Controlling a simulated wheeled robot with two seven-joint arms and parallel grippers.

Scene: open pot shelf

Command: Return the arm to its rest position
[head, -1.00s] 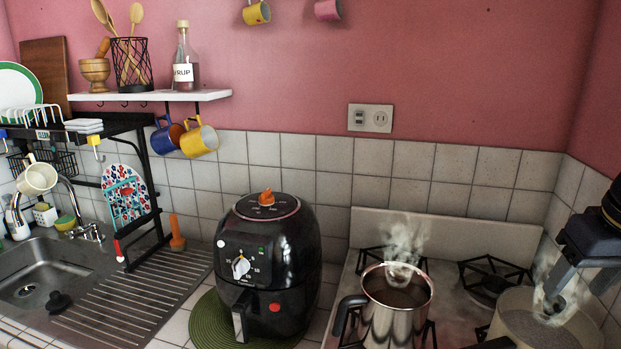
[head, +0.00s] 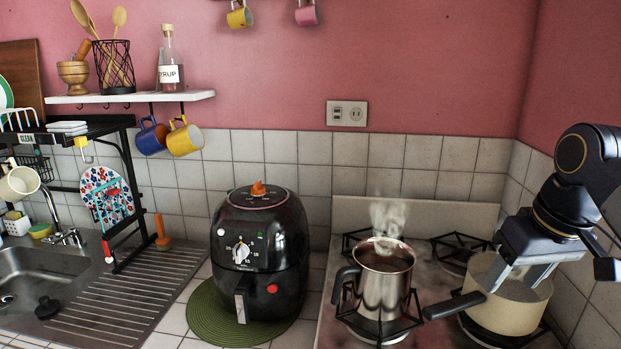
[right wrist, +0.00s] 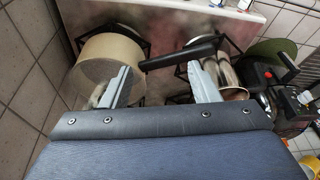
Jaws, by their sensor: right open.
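My right gripper (head: 520,281) comes in from the right edge of the head view, its two grey fingers apart and pointing down over the cream pot (head: 508,314). Nothing is between the fingers. In the right wrist view the fingers (right wrist: 158,72) are spread, with the cream pot (right wrist: 108,62) near the left one and its black handle (right wrist: 178,54) crossing the gap beyond the fingertips. I cannot tell the exact clearance between the fingers and the pot. My left gripper is not in view.
A steaming steel pot (head: 384,290) stands on the stove (head: 415,213), left of the cream pot. A black air fryer (head: 260,250) stands on a green mat (head: 201,317). A sink (head: 28,275) and dish rack (head: 125,190) are at left. The tiled wall (head: 590,290) is close at right.

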